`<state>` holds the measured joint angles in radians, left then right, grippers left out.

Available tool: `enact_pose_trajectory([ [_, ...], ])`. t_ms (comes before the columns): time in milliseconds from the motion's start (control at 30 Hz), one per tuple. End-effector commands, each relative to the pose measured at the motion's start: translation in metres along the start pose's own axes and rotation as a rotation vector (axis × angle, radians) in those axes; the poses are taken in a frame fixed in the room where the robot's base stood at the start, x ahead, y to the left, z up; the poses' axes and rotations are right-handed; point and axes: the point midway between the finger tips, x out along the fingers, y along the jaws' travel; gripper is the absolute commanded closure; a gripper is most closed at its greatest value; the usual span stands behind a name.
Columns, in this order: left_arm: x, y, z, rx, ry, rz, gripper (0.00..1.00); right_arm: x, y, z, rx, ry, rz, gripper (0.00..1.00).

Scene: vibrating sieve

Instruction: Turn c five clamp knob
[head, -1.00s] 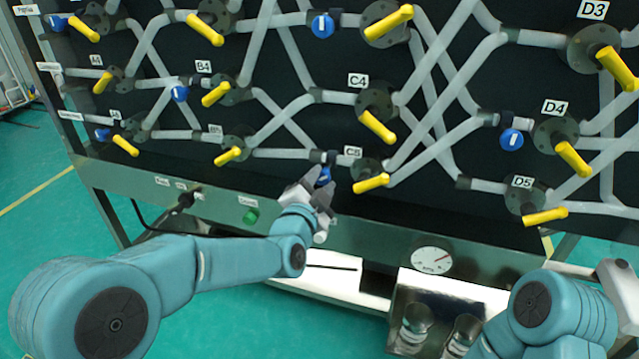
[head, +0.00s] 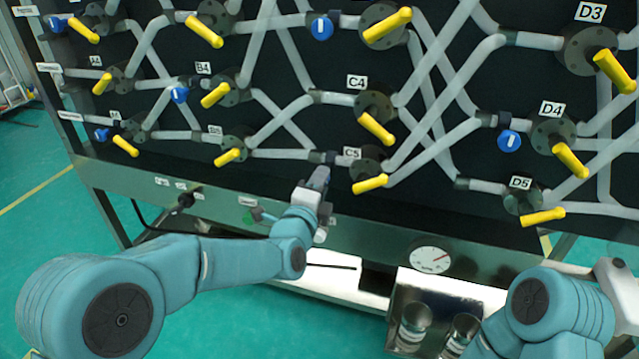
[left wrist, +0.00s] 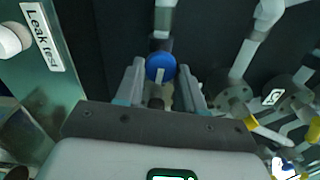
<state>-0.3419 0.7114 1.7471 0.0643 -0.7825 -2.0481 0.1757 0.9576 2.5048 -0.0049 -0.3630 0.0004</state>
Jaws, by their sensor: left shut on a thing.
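My left gripper (head: 318,183) is at the lower edge of the black panel, just below and left of the C5 label (head: 351,153). In the left wrist view, the blue clamp knob (left wrist: 160,68) with a pale bar lies between the two fingers of my left gripper (left wrist: 160,78), which is shut on it. In the head view the gripper hides this knob. The yellow C5 handle (head: 370,184) is close to the right of the gripper, apart from it. My right arm is at the lower right; its fingers do not show.
Other yellow handles, such as C4 (head: 376,129) and D5 (head: 543,217), stick out from the panel. More blue knobs (head: 509,141) sit on the pipes. A steel rail with a round gauge (head: 430,260) runs below.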

Motion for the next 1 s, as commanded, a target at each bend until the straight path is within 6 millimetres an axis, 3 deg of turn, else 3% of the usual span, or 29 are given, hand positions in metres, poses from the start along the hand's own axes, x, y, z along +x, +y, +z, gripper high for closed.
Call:
enact_pose_trajectory([
  [700,0.0001,0.0002,-0.0001,0.073,0.0,0.0,0.92,-0.001,-0.0003,-0.0001,0.0,0.0,0.0,1.0],
  [733,0.0001,0.0001,-0.0001,0.073,0.0,-0.001,0.56,-0.001,-0.0003,-0.0001,0.0,0.0,0.0,1.0],
  [800,0.0001,0.0001,-0.0001,0.073,0.0,0.0,0.37,-0.001,-0.0003,-0.0001,0.0,0.0,0.0,1.0],
  [1000,0.0,0.0002,0.0,0.072,0.0,0.0,0.37,-0.001,-0.0003,-0.0001,0.0,0.0,0.0,1.0],
])
